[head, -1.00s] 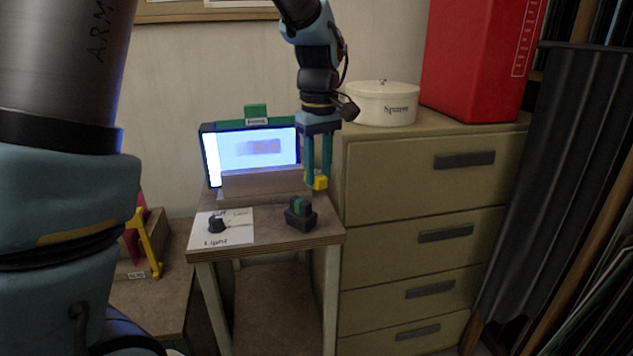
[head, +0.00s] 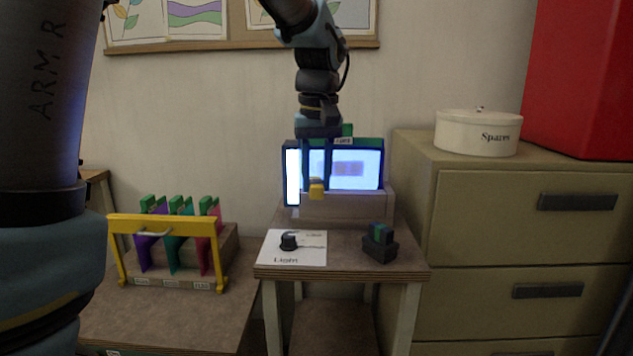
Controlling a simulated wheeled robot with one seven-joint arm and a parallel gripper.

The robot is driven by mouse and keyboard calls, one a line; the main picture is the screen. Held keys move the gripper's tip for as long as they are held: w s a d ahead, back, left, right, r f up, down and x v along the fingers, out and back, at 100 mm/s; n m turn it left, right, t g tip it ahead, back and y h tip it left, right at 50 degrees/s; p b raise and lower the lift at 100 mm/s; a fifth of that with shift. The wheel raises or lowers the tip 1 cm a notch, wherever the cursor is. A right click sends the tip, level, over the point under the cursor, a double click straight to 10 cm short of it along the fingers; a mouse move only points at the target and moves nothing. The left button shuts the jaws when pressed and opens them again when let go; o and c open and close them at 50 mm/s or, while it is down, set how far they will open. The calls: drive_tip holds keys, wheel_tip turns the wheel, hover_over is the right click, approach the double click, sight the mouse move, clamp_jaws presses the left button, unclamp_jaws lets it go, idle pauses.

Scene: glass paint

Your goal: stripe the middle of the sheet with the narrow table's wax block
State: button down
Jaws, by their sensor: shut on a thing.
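My gripper (head: 316,187) is shut on a small yellow block (head: 316,192). It holds the block in the air above the narrow table (head: 345,258), in front of the lit sheet (head: 369,168). The sheet stands upright at the back of the table in a wooden base (head: 345,208), with a green clip along its top. A faint bluish-grey smudge shows on the sheet. My gripper fingers and wrist hide part of the sheet left of the smudge. I cannot tell whether the block touches the sheet.
On the narrow table are a white card with a dark knob marked Light (head: 288,241) and a dark block holder (head: 380,246). A lower table at left holds a rack with a yellow bar (head: 152,222) and coloured panels. A drawer cabinet (head: 470,230) stands close at right.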

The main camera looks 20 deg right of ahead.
sight(316, 160)
drive_tip(key=shift+w+d, duration=0.15)
drive_tip(key=shift+w, duration=0.2)
drive_tip(key=shift+w+d+r+p, duration=0.15)
drive_tip(key=shift+w+p, duration=0.2)
drive_tip(key=shift+p, duration=0.25)
drive_tip(key=w+d+m+g+p, duration=0.1)
drive_tip(key=w+d+m+p, duration=0.1)
drive_tip(key=w+p, duration=0.4)
drive_tip(key=shift+d, duration=0.1)
drive_tip(key=shift+w+d+r+p, duration=0.1)
drive_tip(key=shift+w+d+p, duration=0.15)
drive_tip(key=shift+w+p, duration=0.2)
drive_tip(key=shift+w+d+p, duration=0.2)
drive_tip(key=shift+w+p, duration=0.2)
drive_tip(key=shift+w, duration=0.05)
idle(0.5)
